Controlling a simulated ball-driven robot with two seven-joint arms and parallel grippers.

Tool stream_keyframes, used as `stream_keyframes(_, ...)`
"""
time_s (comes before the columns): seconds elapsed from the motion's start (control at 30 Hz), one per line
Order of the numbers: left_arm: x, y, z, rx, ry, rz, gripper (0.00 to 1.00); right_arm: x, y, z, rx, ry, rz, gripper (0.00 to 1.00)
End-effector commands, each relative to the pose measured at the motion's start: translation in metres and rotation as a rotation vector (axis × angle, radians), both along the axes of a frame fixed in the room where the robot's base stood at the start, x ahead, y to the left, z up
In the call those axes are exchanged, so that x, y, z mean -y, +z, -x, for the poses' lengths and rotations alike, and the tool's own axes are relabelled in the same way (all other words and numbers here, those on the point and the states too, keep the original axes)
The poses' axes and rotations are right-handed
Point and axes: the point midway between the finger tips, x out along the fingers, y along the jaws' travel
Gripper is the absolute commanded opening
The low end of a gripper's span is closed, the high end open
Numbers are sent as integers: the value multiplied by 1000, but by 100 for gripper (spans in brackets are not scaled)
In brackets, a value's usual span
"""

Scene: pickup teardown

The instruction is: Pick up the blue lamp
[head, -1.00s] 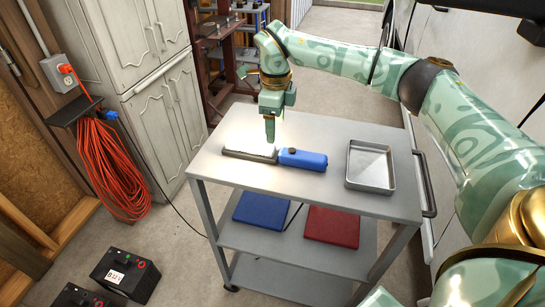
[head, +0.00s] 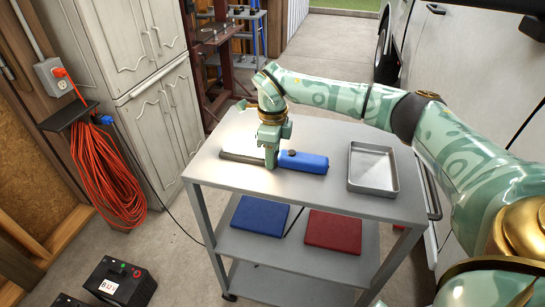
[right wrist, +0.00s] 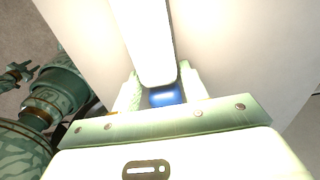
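The blue lamp (head: 304,162) lies flat on the grey cart's top. It has a blue handle on the right and a long grey bar on the left, which glows white in the right wrist view (right wrist: 148,40). My right gripper (head: 271,163) is down at the lamp, where bar and handle meet. In the right wrist view its fingers (right wrist: 160,88) stand on both sides of the lamp, with blue between them. Whether they press on it is unclear. My left gripper (right wrist: 18,73) shows small at the left edge of the right wrist view, its jaws apart and empty.
A square metal tray (head: 373,166) sits right of the lamp on the cart top (head: 240,181). Blue (head: 260,216) and red (head: 332,229) flat items lie on the shelf below. A cabinet (head: 150,85) stands left, a white vehicle (head: 470,75) right.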

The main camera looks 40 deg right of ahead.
Motion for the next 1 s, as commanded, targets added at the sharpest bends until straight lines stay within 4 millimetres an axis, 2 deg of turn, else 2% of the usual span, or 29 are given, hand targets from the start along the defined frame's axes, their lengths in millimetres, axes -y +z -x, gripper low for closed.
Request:
stream_keyframes(0.03, 0, 0, 0, 0, 0, 0, 36, 0, 0, 0, -1, 0, -1, 27)
stream_keyframes(0.1, 0, 0, 0, 0, 0, 0, 36, 0, 0, 0, -1, 0, -1, 8)
stream_keyframes(0.13, 0, 0, 0, 0, 0, 0, 36, 0, 1, 0, 1, 0, -1, 4)
stream_keyframes(0.47, 0, 3, -1, 2, 1, 0, 36, 0, 7, 0, 2, 0, -1, 4)
stream_keyframes(0.67, 0, 15, -5, 11, 1, -1, 36, 0, 37, -1, 6, -1, -1, 4)
stream_keyframes(0.9, 0, 40, -12, 28, 1, 0, 36, -16, 96, 44, 7, 3, -1, 4)
stream_keyframes(1.0, 0, 46, -14, 33, 1, -1, 36, -25, 107, 71, 4, 4, 0, 4)
